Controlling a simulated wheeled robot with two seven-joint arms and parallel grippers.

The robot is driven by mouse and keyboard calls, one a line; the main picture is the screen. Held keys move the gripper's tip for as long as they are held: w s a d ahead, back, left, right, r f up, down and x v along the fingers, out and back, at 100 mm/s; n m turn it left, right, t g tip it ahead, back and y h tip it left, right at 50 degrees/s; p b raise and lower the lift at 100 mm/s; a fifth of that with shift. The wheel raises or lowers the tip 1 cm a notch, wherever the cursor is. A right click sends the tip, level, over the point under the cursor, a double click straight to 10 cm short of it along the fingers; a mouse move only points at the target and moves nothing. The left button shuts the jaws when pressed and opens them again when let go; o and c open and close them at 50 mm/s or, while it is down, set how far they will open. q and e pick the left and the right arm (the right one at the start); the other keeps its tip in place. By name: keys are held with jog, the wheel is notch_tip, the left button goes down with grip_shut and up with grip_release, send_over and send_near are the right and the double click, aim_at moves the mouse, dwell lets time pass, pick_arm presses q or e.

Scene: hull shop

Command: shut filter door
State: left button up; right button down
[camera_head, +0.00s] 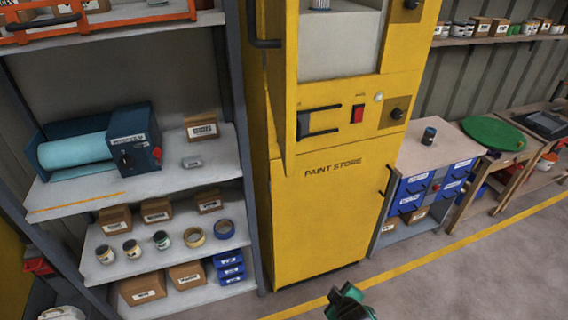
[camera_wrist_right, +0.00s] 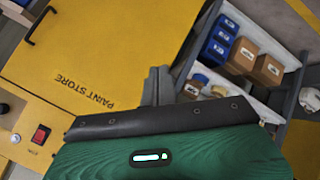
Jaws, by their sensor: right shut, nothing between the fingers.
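The yellow paint store cabinet (camera_head: 320,205) stands in the middle of the head view, with a pale open compartment (camera_head: 340,45) in its upper part. A narrow yellow door (camera_head: 284,90), which I take for the filter door, stands swung out at the compartment's left side, seen almost edge-on. A black bar handle (camera_head: 265,43) is on it. My right gripper (camera_head: 348,292) is low in front of the cabinet, apart from the door. In the right wrist view its grey fingers (camera_wrist_right: 158,84) are together and empty, before the cabinet's lower front (camera_wrist_right: 95,55). My left gripper is out of view.
A grey shelf unit (camera_head: 100,195) with boxes, jars and a blue machine (camera_head: 95,150) stands close left of the cabinet. A bench with blue drawers (camera_head: 412,190) is on the right. The floor (camera_head: 470,270) in front is clear.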

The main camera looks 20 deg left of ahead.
jog(key=s+a+r+n+t+y+p, duration=0.1)
jog(key=a+r+n+t+y, duration=0.3)
jog(key=r, duration=1.1)
jog(key=a+r+n+g, duration=0.15)
jog(key=a+r, duration=0.55)
jog(key=r, duration=0.9)
jog(key=n+t+y+p, duration=0.2)
jog(key=n+y+p, duration=0.2)
jog(key=n+p, duration=0.3)
send_near(284, 167)
jog(key=w+a+r, duration=0.3)
jog(key=a, duration=0.7)
jog(key=d, duration=0.1)
jog(key=w+d+p, duration=0.1)
jog(key=d, duration=0.2)
jog(key=shift+w+f, duration=0.25)
jog(key=shift+f, duration=0.05)
jog(key=shift+d, duration=0.1)
